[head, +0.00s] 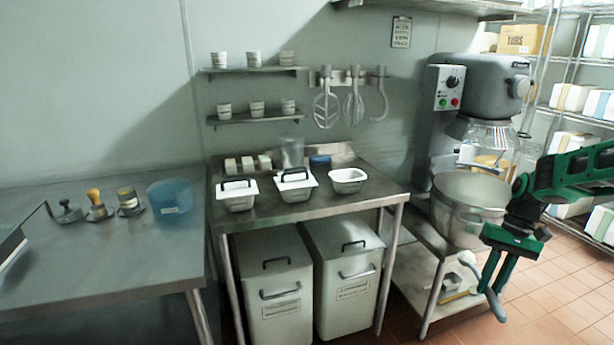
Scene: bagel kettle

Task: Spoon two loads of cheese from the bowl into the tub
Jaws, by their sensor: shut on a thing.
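My gripper (492,283) is at the right, low in front of the mixer, with its green fingers pointing down. It is shut on a pale grey spoon-like tool (496,305), whose grip point is partly hidden by the fingers. A large steel mixer bowl (465,208) stands just left of my arm; its contents cannot be seen. A translucent blue container (170,197) stands on the left bench. No cheese can be made out.
The mixer (470,85) stands behind the steel bowl. Lidded bins (273,300) fill the space below the table. Tiled floor (550,310) is open at the right.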

